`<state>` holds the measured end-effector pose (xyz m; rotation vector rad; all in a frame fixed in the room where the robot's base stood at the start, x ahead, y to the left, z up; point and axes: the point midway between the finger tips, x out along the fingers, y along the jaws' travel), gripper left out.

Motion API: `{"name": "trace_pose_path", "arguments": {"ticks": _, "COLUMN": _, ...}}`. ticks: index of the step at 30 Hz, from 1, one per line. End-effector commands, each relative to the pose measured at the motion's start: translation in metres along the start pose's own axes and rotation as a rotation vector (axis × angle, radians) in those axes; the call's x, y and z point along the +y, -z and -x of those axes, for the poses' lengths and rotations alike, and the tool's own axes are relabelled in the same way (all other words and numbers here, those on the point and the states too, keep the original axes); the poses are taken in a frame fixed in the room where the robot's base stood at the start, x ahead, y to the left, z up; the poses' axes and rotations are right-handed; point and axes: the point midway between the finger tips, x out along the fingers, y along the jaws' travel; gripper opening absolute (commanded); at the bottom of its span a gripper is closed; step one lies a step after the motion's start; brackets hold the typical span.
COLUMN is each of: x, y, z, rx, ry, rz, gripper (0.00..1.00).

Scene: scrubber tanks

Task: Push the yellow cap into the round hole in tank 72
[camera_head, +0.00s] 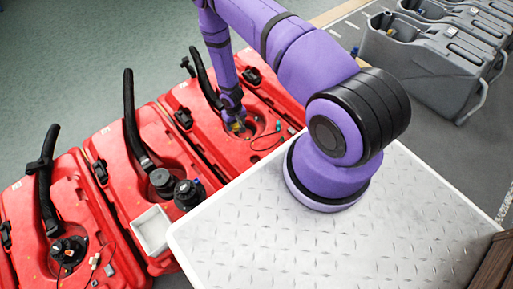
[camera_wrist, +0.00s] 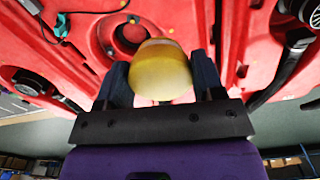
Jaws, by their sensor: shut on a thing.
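My gripper (camera_head: 236,122) is shut on the yellow cap (camera_wrist: 160,70), which sits between the two dark fingers in the wrist view. In the head view only a small bit of the cap (camera_head: 238,127) shows below the fingers. The gripper is low over the round recess in the top of a red tank (camera_head: 192,97), the farthest of the red tanks in view. In the wrist view a dark round recess (camera_wrist: 126,36) lies behind the cap, partly covered by it. I cannot read a tank number or tell whether the cap touches the tank.
Two more red tanks (camera_head: 125,149) with black hoses stand to the left. The recess has a dark cable (camera_head: 266,137) beside it. A white tray (camera_head: 152,230) sits near the middle tank. Grey tanks (camera_head: 425,52) stand at the upper right.

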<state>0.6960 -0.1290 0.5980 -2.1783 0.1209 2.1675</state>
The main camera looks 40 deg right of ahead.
Motion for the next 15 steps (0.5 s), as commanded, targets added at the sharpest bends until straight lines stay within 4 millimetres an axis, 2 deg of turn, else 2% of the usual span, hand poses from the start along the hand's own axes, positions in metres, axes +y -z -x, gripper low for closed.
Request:
{"name": "trace_pose_path", "arguments": {"ticks": 1, "x": 0.007, "y": -0.008, "z": -0.022, "rx": -0.006, "ry": -0.001, "rz": -0.009, "gripper": 0.39}}
{"name": "trace_pose_path", "arguments": {"ticks": 3, "x": 0.016, "y": -0.017, "z": -0.047, "rx": -0.006, "ry": -0.002, "rz": -0.02, "gripper": 0.39}}
{"name": "trace_pose_path", "arguments": {"ticks": 9, "x": 0.038, "y": -0.047, "z": -0.111, "rx": -0.007, "ry": 0.001, "rz": -0.044, "gripper": 0.39}}
{"name": "trace_pose_path", "arguments": {"ticks": 15, "x": 0.051, "y": -0.071, "z": -0.15, "rx": -0.007, "ry": 0.007, "rz": -0.055, "gripper": 0.39}}
